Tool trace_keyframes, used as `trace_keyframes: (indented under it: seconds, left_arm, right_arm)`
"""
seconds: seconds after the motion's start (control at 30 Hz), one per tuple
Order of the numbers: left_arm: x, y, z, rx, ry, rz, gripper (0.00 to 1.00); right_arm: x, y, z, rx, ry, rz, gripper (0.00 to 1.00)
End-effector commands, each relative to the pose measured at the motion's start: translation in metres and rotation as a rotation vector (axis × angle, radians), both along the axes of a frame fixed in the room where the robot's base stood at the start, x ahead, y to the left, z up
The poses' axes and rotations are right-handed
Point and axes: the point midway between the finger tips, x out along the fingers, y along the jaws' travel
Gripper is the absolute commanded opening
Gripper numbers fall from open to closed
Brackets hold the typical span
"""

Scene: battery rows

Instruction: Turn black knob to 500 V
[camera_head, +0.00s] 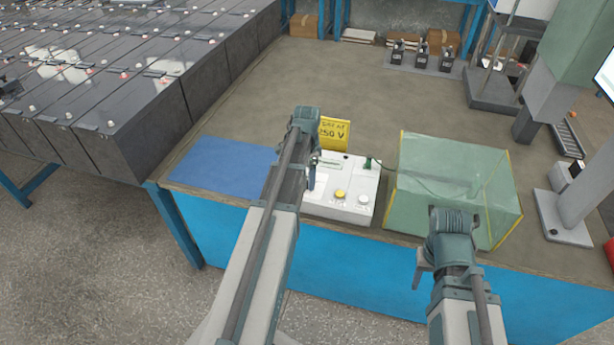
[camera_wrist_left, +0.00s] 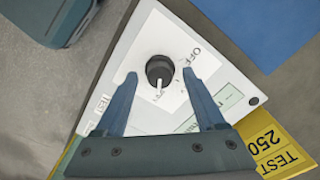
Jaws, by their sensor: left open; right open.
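The white tester box (camera_head: 340,200) stands near the table's front edge, with a yellow button, a pale button and a green part on top. In the left wrist view, the black knob (camera_wrist_left: 160,70) sits on its white face (camera_wrist_left: 140,105), its white pointer towards the bottom of the picture. "OFF" shows beside it; other dial marks are too blurred to read. My left gripper (camera_wrist_left: 159,75) is open, a fingertip on either side of the knob; contact cannot be told. In the head view my left arm hides the knob. My right gripper (camera_head: 421,271) is open and empty by the front edge.
A translucent green box (camera_head: 450,165) stands to the right. A blue mat (camera_head: 220,165) lies to the left, beside rows of dark batteries (camera_head: 130,105). The table's middle is clear.

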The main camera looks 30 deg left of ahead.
Motion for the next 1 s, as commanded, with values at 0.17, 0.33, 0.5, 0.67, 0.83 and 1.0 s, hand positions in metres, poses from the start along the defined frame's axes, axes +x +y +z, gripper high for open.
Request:
trace_keyframes:
  seconds: [0.17,0.33,0.5,0.67,0.83,1.0]
  left_arm:
    - [0.0,0.0,0.013,0.0,0.0,0.0,0.72]
    - [0.0,0.0,0.034,0.0,0.0,0.0,0.72]
    - [0.0,0.0,0.06,0.0,0.0,0.0,0.72]
    - [0.0,0.0,0.085,0.0,0.0,0.0,0.72]
    - [0.0,0.0,0.111,0.0,0.0,0.0,0.72]
    - [0.0,0.0,0.131,0.0,0.0,0.0,0.72]
  right_arm:
    - [0.0,0.0,0.013,0.0,0.0,0.0,0.5]
    - [0.0,0.0,0.034,0.0,0.0,0.0,0.5]
    - [0.0,0.0,0.06,0.0,0.0,0.0,0.5]
    - [0.0,0.0,0.085,0.0,0.0,0.0,0.5]
    - [0.0,0.0,0.111,0.0,0.0,0.0,0.5]
    - [0.0,0.0,0.131,0.0,0.0,0.0,0.5]
